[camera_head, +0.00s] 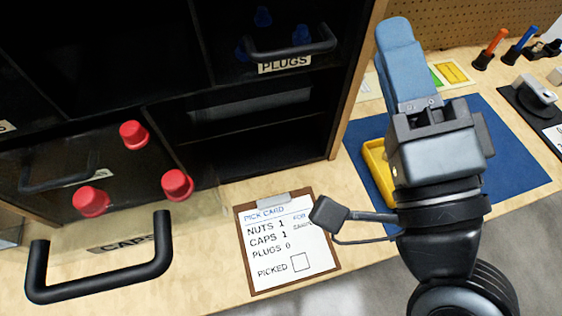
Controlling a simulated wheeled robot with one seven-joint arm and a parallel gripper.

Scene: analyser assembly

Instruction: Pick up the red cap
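Three red caps show inside a pulled-out drawer (60,240) labelled CAPS at the lower left. One cap (134,134) is toward the back, one cap (177,184) is at the right, and one cap (90,201) is at the left. My gripper (395,40) is far to the right of the drawer, raised over the table, with its blue fingers pointing up in the picture. It is apart from all the caps. I see the fingers from one side, so any gap between them is hidden.
The CAPS drawer has a large black handle (100,280). A PLUGS drawer (285,64) holds blue plugs. A pick card clipboard (290,245) lists nuts 1, caps 1, plugs 0. A yellow tray (375,170) sits on a blue mat (525,165), partly behind my arm.

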